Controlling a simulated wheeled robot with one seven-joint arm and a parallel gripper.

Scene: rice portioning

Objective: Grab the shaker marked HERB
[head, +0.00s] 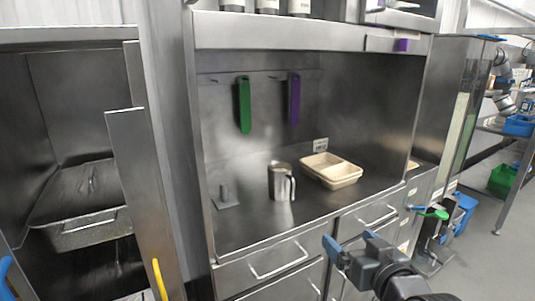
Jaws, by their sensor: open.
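Three containers with pale labels stand on the top shelf at the upper edge of the head view: a left one (232,5), a middle one (267,6) and a right one (299,7). Their tops are cut off by the frame. No HERB marking is readable, so I cannot tell which one is the HERB shaker. My gripper (350,244) has blue fingertips. It is open and empty, low in front of the counter drawers, well below and to the right of the shelf containers.
A metal jug (281,183) and a beige two-compartment tray (331,170) stand on the steel counter (245,232). Green (244,105) and purple (294,98) handled tools hang on the back wall. The shelf edge (290,31) overhangs the counter. An open steel cabinet (75,150) is at left.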

